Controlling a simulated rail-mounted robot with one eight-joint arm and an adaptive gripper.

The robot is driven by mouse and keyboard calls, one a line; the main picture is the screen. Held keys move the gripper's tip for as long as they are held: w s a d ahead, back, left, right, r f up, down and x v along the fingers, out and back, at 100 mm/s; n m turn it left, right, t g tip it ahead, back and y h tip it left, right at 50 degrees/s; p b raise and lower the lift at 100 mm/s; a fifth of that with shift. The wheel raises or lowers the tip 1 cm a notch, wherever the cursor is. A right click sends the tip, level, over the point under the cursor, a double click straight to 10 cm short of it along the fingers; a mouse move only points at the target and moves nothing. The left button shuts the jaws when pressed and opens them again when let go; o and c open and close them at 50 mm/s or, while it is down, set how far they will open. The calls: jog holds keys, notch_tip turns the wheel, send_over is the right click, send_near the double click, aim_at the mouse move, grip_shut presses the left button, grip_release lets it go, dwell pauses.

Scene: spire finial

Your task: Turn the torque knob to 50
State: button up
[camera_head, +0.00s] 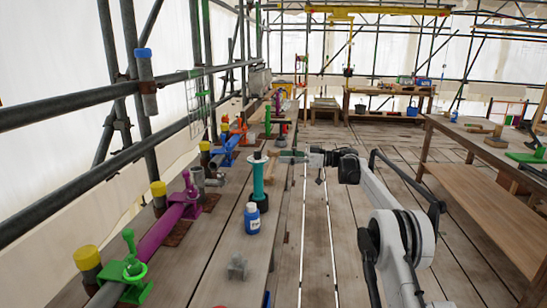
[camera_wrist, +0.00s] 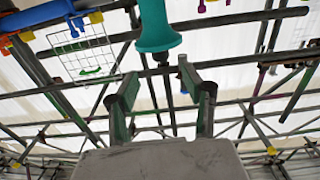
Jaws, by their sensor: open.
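The flared teal end (camera_wrist: 157,35) shows beyond the fingertips, at the top of that view; the rest of the tool is cut off.
A blue bottle (camera_head: 252,218) and a small grey block (camera_head: 237,266) stand on the bench nearer me. Purple (camera_head: 172,219) and green (camera_head: 126,281) clamps on pipes line the left. Scaffold poles run along the left. A worktable (camera_head: 480,140) stands right; floor between is clear.

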jog(key=shift+d, duration=0.65)
